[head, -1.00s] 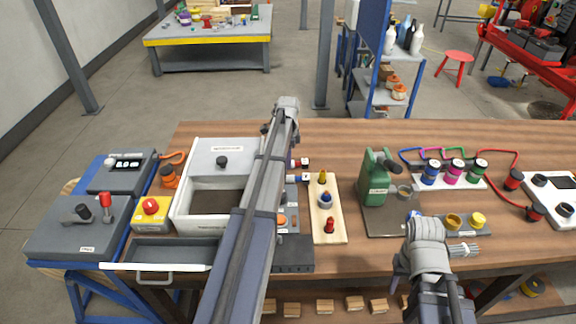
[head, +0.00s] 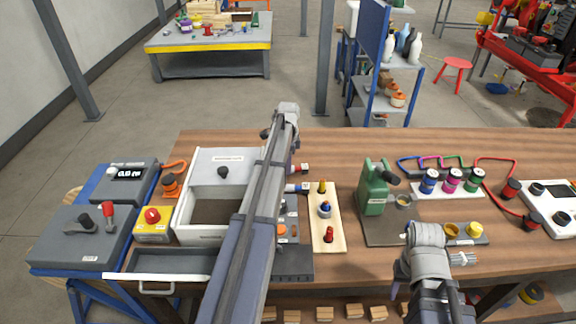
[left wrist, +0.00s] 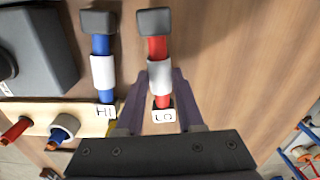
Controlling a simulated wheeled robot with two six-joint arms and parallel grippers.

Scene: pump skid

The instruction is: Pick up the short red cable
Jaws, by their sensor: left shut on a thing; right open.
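The short red cable (left wrist: 161,48) lies under my left wrist, with a dark square end, a white sleeve and a tag near its lower end. My left gripper (left wrist: 161,88) is shut on it at the white sleeve. A similar blue cable (left wrist: 102,48) lies to its left, apart from the fingers. In the head view the red cable's end (head: 301,168) shows just right of my left arm, above the blue one (head: 298,188). My left fingers are hidden there. My right gripper (head: 412,268) is open low at the table's front, its fingers mostly hidden.
A wooden strip (head: 319,235) with coloured plugs lies right of my left arm. A white open box (head: 205,238) stands to its left. Bare tabletop (head: 330,145) lies behind.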

